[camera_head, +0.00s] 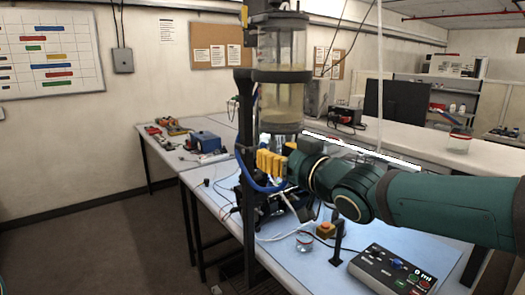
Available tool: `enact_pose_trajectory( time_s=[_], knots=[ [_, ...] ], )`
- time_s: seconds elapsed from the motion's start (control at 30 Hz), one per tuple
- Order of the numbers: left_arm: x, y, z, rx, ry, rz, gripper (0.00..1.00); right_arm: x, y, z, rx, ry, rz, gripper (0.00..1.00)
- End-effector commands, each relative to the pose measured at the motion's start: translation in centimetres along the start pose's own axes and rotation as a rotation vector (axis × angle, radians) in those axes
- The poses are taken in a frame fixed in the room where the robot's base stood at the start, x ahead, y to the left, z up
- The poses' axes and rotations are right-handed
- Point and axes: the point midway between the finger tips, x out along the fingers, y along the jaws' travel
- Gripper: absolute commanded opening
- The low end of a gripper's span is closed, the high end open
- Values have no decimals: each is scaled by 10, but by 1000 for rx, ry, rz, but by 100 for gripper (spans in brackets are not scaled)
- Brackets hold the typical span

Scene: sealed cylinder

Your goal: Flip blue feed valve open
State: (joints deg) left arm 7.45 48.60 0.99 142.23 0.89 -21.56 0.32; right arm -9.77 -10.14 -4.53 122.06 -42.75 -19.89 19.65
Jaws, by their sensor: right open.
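The clear sealed cylinder (281,100) stands upright in a dark frame, with cloudy pale yellowish contents. My right arm comes in from the right. Its gripper (271,163), with yellow finger parts, is open just below the cylinder's lower collar, beside the frame post. A curved blue hose (262,187) runs just below and left of the fingers. I cannot make out a separate blue valve handle; the gripper and wrist cover part of that area. Whether the fingers touch anything there cannot be told. My left gripper is out of view.
A dark control box (392,272) with a display and buttons lies at the front right of the bench (300,262). An orange-topped block (325,230) and a small jar (304,241) stand left of it. The dark frame post (245,215) rises close by the fingers.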

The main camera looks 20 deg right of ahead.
Motion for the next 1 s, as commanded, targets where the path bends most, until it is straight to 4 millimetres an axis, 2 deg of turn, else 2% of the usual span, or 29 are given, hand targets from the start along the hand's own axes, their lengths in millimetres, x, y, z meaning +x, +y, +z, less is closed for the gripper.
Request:
enact_pose_trajectory(
  time_s=[0.1, 0.3, 0.47, 0.73, 0.77, 0.8, 0.87, 1.0],
  knots=[
    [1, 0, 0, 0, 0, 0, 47, 21, 0, 1, 1, -2, -1, 41],
    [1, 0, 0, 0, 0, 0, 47, 44, 0, 0, 1, -2, 0, 41],
    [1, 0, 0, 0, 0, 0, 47, 51, 0, 0, -1, 0, 0, 41],
    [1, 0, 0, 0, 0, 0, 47, 51, 0, 0, 0, -1, 0, 41],
    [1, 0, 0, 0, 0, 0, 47, 51, 0, 0, 0, -1, 0, 37],
    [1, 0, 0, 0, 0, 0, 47, 51, 0, 0, 0, -1, 0, 23],
    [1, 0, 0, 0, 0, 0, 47, 51, 0, 0, 0, -1, 0, 2],
    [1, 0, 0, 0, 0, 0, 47, 51, 0, 0, 0, 0, 0, 0]
  ],
)
